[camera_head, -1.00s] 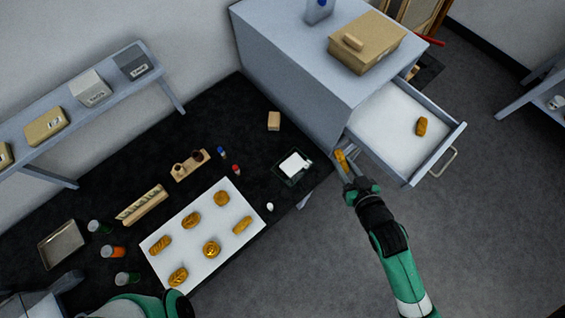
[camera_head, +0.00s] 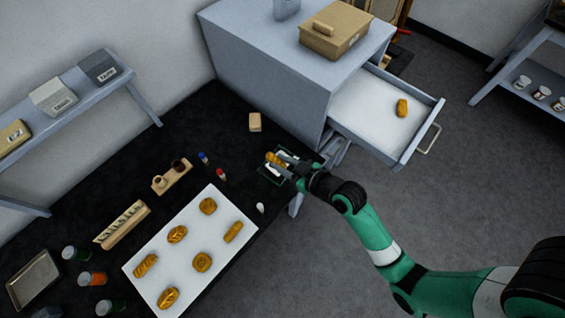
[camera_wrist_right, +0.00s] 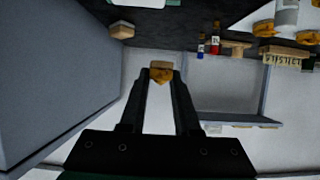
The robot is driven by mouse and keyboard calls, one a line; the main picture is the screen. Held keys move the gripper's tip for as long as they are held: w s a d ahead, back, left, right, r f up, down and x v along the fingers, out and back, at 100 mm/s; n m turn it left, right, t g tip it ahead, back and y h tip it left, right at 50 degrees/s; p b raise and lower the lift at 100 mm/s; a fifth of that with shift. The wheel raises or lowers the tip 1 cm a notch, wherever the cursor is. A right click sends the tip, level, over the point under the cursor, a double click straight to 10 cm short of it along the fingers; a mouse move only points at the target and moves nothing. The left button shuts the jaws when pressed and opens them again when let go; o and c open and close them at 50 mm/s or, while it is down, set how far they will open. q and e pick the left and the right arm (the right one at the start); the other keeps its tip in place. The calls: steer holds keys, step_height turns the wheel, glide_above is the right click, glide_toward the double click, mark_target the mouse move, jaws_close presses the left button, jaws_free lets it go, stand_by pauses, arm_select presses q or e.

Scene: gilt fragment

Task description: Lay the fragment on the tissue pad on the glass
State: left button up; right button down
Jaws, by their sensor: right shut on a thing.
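The gilt fragment (camera_head: 273,158) is a small gold-brown piece between the fingertips of my right gripper (camera_head: 281,159), which is shut on it. The right wrist view also shows the fragment (camera_wrist_right: 160,74) at the fingertips. In the head view it appears over the dark green-edged glass (camera_head: 264,176) near the table's right end. The gripper hides much of the glass and the white tissue pad (camera_head: 270,172). A white patch with a dark edge (camera_wrist_right: 140,3) shows at the top of the wrist view. I cannot tell the fragment's height above the pad. My left gripper is not in view.
A white board (camera_head: 190,250) with several gold fragments lies to the left. Small red- and blue-capped bottles (camera_head: 221,175) and a small white item (camera_head: 260,208) stand near the glass. A wooden block (camera_head: 255,122) lies behind. The open drawer (camera_head: 365,115) holds another fragment (camera_head: 402,108).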

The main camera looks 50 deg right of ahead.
steer(key=d+f, duration=0.1)
steer(key=w+d+f+b, duration=0.1)
steer(key=f, duration=0.1)
steer(key=w+d+f+b, duration=0.1)
steer(key=f, duration=0.1)
steer(key=shift+w+d+f, duration=0.1)
steer(key=shift+d+f, duration=0.05)
steer(key=shift+d, duration=0.1)
steer(key=shift+w+d+f, duration=0.1)
steer(key=shift+w+d, duration=0.05)
steer(key=shift+w+d+f+b, duration=0.15)
steer(key=shift+f+b, duration=0.8)
steer(key=shift+f, duration=0.95)
steer(key=c, duration=0.6)
jaws_free()
steer(key=shift+r, duration=0.25)
steer(key=p+v, duration=0.2)
steer(key=v, duration=1)
steer(key=shift+f, duration=0.15)
